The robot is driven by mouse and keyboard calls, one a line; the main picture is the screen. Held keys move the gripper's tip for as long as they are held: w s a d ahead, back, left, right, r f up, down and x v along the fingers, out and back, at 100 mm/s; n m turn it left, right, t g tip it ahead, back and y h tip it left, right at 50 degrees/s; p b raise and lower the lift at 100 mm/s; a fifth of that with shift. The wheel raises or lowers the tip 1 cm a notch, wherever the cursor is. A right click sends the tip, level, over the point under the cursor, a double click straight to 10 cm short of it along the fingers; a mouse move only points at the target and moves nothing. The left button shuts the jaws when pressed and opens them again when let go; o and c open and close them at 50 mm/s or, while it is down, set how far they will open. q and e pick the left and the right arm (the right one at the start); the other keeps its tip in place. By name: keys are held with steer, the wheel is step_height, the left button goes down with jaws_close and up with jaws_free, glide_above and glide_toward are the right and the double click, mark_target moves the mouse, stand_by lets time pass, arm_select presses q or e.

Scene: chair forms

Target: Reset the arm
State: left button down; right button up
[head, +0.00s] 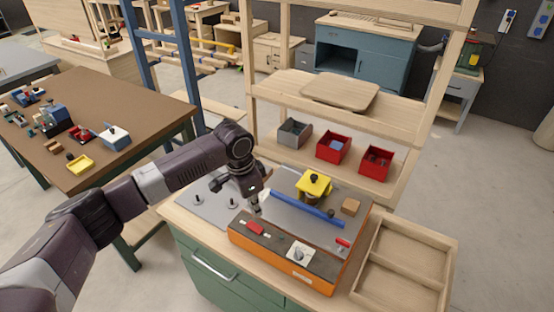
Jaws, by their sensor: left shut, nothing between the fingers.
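My left arm comes in from the left. Its left gripper (255,208) points down over the left side of the orange-framed machine (290,265) on the green cabinet. The fingers are shut with nothing visible between them. On the machine are a yellow knob piece (314,184), a blue bar (306,211), a small wooden block (350,206) and a red switch (255,227). My right gripper is not in view.
A wooden tray (440,262) lies right of the machine. Behind it, a wooden rack holds a grey bin (293,134) and two red bins (333,149). A brown table (105,95) with small parts stands at the left.

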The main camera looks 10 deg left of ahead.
arm_select(q)
steer(key=s+d+f+t+h, duration=0.1)
steer(key=s+d+f, duration=0.3)
steer(key=s+d, duration=0.3)
steer(key=s+d+f+h, duration=0.1)
steer(key=s+d+f, duration=0.35)
steer(key=s, duration=0.55)
steer(key=s+a+r+n+t+y, duration=0.1)
steer(key=s+a+r+n+y, duration=0.15)
steer(key=s+a+n, duration=0.9)
steer(key=s+a+f+m+g+b, duration=0.1)
steer(key=s+a+f+m+b, duration=0.1)
steer(key=f, duration=1.3)
steer(key=s+a+f+m+b, duration=0.1)
steer(key=s+f+m+b, duration=0.1)
steer(key=f, duration=1.3)
steer(key=s+a+f+g+b, duration=0.1)
steer(key=s+a+f+b, duration=0.2)
steer(key=s+f, duration=1.5)
step_height(320, 180, down, 3)
steer(key=shift+y+b, duration=0.4)
steer(key=shift+y, duration=0.05)
